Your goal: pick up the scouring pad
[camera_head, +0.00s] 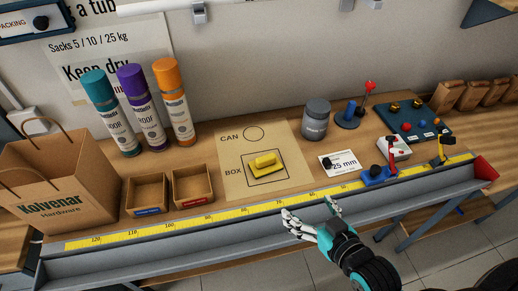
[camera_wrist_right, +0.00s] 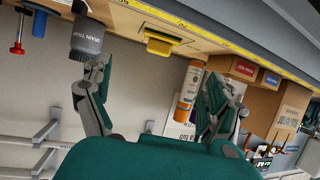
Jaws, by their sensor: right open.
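The yellow scouring pad (camera_head: 264,162) lies on the tan printed sheet (camera_head: 233,178), within the outline marked BOX. It also shows in the right wrist view as a yellow block (camera_wrist_right: 160,43) near the top. My right gripper (camera_head: 308,207) is open and empty, in front of and to the right of the pad, near the tray's front edge in the head view. In the right wrist view its two fingers (camera_wrist_right: 158,72) are spread wide, and the pad is beyond them, apart from both. My left gripper is in neither view.
A yellow measuring strip (camera_head: 225,212) runs along the bench front. Two small boxes (camera_head: 192,185) stand left of the sheet, with several spray cans (camera_head: 173,102) and a paper bag (camera_head: 68,178) further left. A grey jar (camera_head: 315,119) stands behind right.

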